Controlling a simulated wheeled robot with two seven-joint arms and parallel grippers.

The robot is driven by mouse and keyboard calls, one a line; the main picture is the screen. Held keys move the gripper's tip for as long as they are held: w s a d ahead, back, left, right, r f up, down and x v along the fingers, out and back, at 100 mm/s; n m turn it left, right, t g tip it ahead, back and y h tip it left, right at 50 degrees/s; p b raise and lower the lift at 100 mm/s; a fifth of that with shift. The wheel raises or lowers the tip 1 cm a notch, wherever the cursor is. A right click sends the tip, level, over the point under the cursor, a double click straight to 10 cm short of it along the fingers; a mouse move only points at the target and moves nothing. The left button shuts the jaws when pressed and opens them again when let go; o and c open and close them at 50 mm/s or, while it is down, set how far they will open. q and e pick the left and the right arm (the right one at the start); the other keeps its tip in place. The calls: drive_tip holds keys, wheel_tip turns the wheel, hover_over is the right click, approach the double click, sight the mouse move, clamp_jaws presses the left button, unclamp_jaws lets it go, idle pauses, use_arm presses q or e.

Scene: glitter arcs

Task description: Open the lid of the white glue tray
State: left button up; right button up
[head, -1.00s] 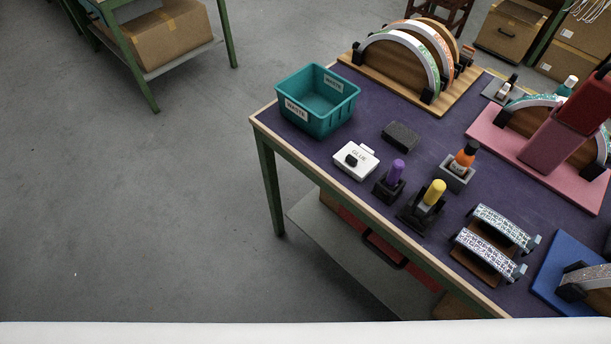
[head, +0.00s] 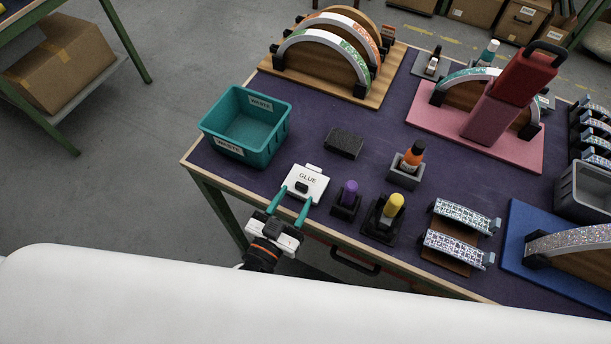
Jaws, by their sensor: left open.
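The white glue tray (head: 313,177) sits near the front edge of the purple-topped table, with its lid shut. The lid bears the word GLUE and has a small black knob (head: 302,187) towards its front. My left gripper (head: 291,201) comes in from below with two teal fingers. It is open, with one finger on each side of the tray's front part near the knob. I cannot tell whether the fingers touch the tray. My right gripper is not in view.
A teal waste bin (head: 243,148) stands left of the tray, and a dark block (head: 344,143) lies behind it. A purple-topped tool (head: 349,193) and a yellow-topped tool (head: 393,205) stand in holders close on the right. An orange-capped bottle (head: 414,154) stands further right.

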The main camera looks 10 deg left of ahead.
sight(300, 188)
use_arm(q)
drive_tip(key=x, duration=0.6)
drive_tip(key=shift+w+p, duration=0.25)
drive_tip(key=shift+p, duration=0.05)
drive_tip(key=shift+c, duration=0.2)
clamp_jaws()
